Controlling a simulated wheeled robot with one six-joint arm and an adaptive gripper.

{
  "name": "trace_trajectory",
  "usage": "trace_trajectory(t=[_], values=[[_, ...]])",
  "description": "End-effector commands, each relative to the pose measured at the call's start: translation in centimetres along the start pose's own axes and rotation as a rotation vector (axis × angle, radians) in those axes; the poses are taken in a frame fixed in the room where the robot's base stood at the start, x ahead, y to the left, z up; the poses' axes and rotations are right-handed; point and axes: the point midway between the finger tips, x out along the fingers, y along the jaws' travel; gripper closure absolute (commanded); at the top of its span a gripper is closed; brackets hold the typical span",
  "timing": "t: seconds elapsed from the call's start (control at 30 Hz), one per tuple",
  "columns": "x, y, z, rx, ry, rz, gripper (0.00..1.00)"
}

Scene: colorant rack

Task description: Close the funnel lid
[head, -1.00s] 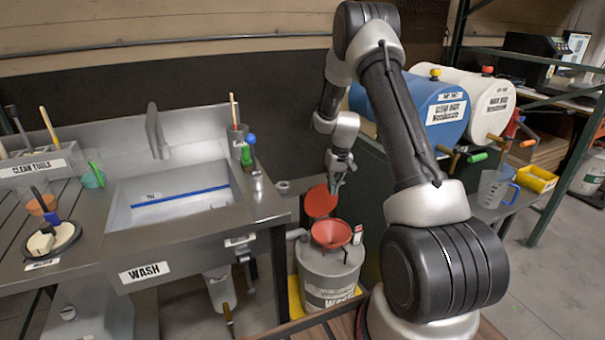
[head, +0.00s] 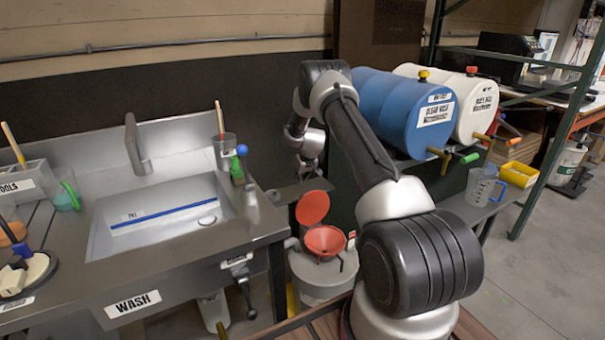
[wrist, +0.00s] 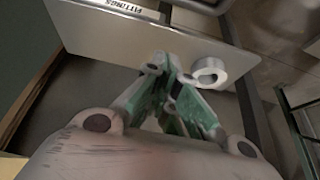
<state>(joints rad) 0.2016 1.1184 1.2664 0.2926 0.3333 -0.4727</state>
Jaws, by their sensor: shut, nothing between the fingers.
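The red funnel (head: 325,241) sits on top of the grey waste can (head: 322,281), to the right of the sink. Its round red lid (head: 312,207) stands raised at the funnel's back edge, so the funnel mouth is open. My gripper (head: 307,177) is behind and above the lid in the head view, small and partly hidden by my wrist. In the wrist view my gripper (wrist: 172,62) has its fingers together with nothing between them. The funnel and lid do not show in the wrist view.
The steel sink bench (head: 265,222) stands to the left. A blue drum (head: 402,110) and a white drum (head: 466,95) lie to the right, with taps facing forward. In the wrist view a ledge labelled fittings (wrist: 105,38) and a white ring (wrist: 209,73) lie beyond the fingers.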

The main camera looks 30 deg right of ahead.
Motion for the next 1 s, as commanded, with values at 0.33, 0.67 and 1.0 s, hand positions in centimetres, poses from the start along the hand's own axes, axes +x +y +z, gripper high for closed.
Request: trace_trajectory(t=[0.33, 0.67, 1.0], values=[[1.4, 0.0, 2.7, 0.001, -0.001, -0.001, 1.0], [1.0, 0.0, 3.8, 0.0, 0.0, 0.0, 1.0], [1.0, 0.0, 3.5, 0.001, 0.01, 0.0, 1.0]])
